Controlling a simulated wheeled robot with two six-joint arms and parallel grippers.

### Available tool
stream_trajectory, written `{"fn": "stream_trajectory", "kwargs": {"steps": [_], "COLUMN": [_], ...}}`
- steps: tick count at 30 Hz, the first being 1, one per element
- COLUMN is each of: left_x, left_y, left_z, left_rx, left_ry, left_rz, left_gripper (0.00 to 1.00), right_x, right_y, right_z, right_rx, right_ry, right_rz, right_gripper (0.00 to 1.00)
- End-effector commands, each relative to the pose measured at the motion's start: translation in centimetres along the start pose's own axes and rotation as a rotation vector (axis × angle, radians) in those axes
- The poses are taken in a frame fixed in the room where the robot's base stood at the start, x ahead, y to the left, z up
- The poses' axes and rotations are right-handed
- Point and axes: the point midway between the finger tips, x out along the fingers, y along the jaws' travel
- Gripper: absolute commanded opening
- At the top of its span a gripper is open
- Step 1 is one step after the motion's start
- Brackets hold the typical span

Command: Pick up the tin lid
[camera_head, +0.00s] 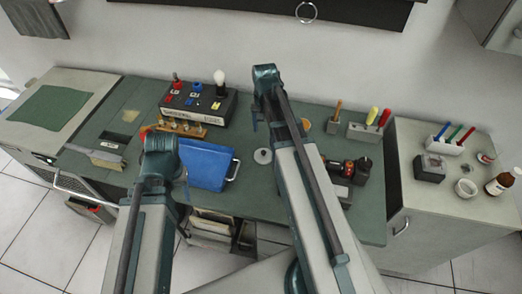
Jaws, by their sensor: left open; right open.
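A small round grey disc (263,156) lies flat on the green worktop, between my two arms and just right of the blue box. It looks like the tin lid, but it is too small to be sure. My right arm passes close along its right side and does not visibly touch it. My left arm stands further left, in front of the blue box. Nothing is seen held.
A blue box (206,165) with a handle and a black switch panel (198,103) with a bulb stand on the worktop (270,200). A tool holder (365,132) stands at the right. A cabinet (437,208) further right carries a bottle, a white bowl and pens.

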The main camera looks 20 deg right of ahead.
Motion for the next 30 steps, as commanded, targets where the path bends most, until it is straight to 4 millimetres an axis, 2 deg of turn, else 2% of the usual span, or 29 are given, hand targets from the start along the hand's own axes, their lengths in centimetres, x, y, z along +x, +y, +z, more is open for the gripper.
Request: {"fn": "stream_trajectory", "kwargs": {"steps": [8,24,30], "left_x": [0.8,7.8,8.7], "left_y": [0.1,0.7,0.8], "left_z": [0.0,-0.5,-0.5], "left_rx": [0.001,0.005,0.004], "left_ry": [0.000,0.000,0.000], "left_rz": [0.000,-0.001,-0.001], "left_gripper": [0.53,0.53,0.53], "right_x": [0.8,7.9,8.8], "right_y": [0.0,0.0,0.0], "right_z": [0.0,0.0,-0.1], "right_rx": [0.000,-0.001,-0.001], "right_ry": [0.000,0.000,0.000], "right_rz": [0.000,0.000,0.000], "right_gripper": [0.61,0.61,0.61]}}
